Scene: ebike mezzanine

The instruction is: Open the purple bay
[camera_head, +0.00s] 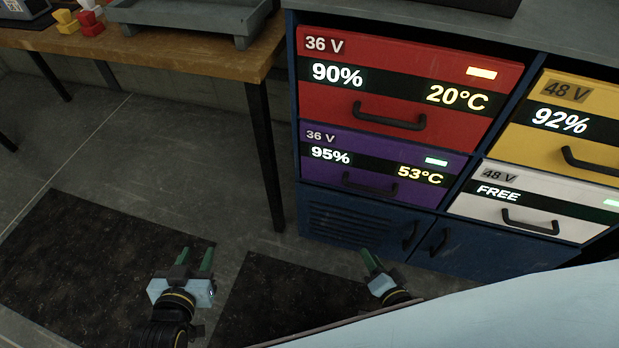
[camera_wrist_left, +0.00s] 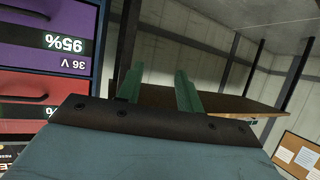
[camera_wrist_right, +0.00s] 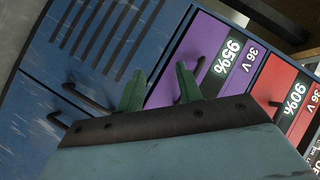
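The purple bay (camera_head: 325,168) is a drawer front marked 36 V, 95% and 53°C, below the red bay in a blue cabinet. It looks shut. Its dark bar handle (camera_head: 369,186) runs across its lower middle. It also shows upside down in the left wrist view (camera_wrist_left: 25,30) and tilted in the right wrist view (camera_wrist_right: 200,45). My left gripper (camera_head: 195,260) is open and empty, low and left of the cabinet. My right gripper (camera_head: 372,262) is below the purple bay, apart from it. The right wrist view shows its green fingers (camera_wrist_right: 160,88) spread and empty.
The red bay (camera_head: 330,95) is above; the yellow bay (camera_head: 520,145) and white bay (camera_head: 480,205) are at the right. Blue lower doors (camera_head: 350,222) have dark handles. A wooden table (camera_head: 150,50) with a grey tray (camera_head: 190,22) stands left.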

